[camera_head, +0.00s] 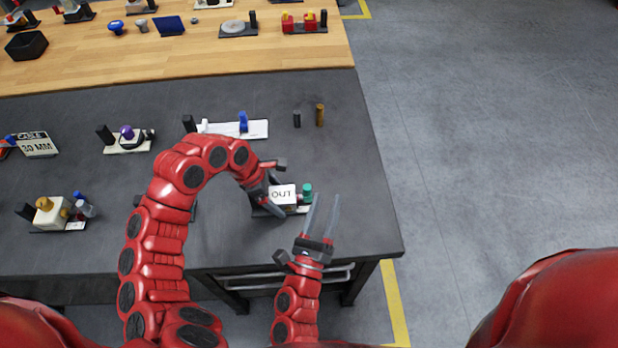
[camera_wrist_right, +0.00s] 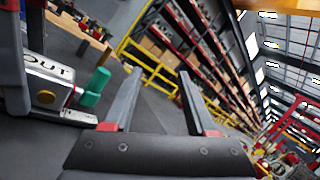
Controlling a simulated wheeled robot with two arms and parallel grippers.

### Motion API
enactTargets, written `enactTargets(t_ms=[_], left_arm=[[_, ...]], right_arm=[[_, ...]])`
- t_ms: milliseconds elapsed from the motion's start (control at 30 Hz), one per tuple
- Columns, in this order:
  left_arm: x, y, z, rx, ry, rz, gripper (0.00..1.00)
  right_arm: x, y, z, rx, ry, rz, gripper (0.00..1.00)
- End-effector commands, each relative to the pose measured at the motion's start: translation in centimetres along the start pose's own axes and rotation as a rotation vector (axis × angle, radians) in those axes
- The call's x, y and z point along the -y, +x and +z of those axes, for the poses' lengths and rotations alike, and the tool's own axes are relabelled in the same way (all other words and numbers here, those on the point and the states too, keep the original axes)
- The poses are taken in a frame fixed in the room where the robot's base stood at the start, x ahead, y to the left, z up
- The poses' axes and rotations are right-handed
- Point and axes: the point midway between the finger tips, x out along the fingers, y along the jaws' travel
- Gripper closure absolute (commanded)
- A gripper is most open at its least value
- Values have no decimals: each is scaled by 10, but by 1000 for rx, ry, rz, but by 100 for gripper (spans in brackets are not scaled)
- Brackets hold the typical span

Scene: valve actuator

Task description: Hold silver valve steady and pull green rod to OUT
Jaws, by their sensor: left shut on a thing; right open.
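The silver valve (camera_head: 283,195) stands near the right front of the dark table, with a white OUT label on it. The green rod (camera_head: 307,192) sticks out of its right side. In the right wrist view the valve (camera_wrist_right: 50,85) is at the left, with a round brass part on its side, and the green rod (camera_wrist_right: 95,88) beside it. My left gripper (camera_head: 272,190) is shut on the valve, its fingers partly hidden. My right gripper (camera_head: 323,213) is open and empty, just right of the green rod and apart from it. Its fingers also show in the right wrist view (camera_wrist_right: 155,92).
The dark table (camera_head: 345,165) has its right edge close by. A white-based fixture with a blue part (camera_head: 243,122) and two small pegs, black (camera_head: 297,120) and brass (camera_head: 320,115), stand behind. A cream valve unit (camera_head: 52,212) is at left. Open floor lies right.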

Motion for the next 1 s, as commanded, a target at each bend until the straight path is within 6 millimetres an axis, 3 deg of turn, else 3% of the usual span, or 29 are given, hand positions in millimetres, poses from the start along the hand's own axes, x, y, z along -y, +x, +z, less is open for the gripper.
enactTargets(t_ms=[100,200,367,467,800,1000], left_arm=[[0,0,0,1,0,1,99],[0,0,0,1,0,1,99],[0,0,0,1,0,1,99],[0,0,0,1,0,1,99],[0,0,0,1,0,1,99],[0,0,0,1,0,1,99]], right_arm=[[-32,-21,-4,-112,296,117,43],[-50,-34,-5,-184,465,172,43],[-63,-41,-6,-239,588,206,43],[-66,-31,-7,-244,601,204,43],[-82,35,-19,-241,597,200,43],[-91,61,-23,-241,596,203,43]])
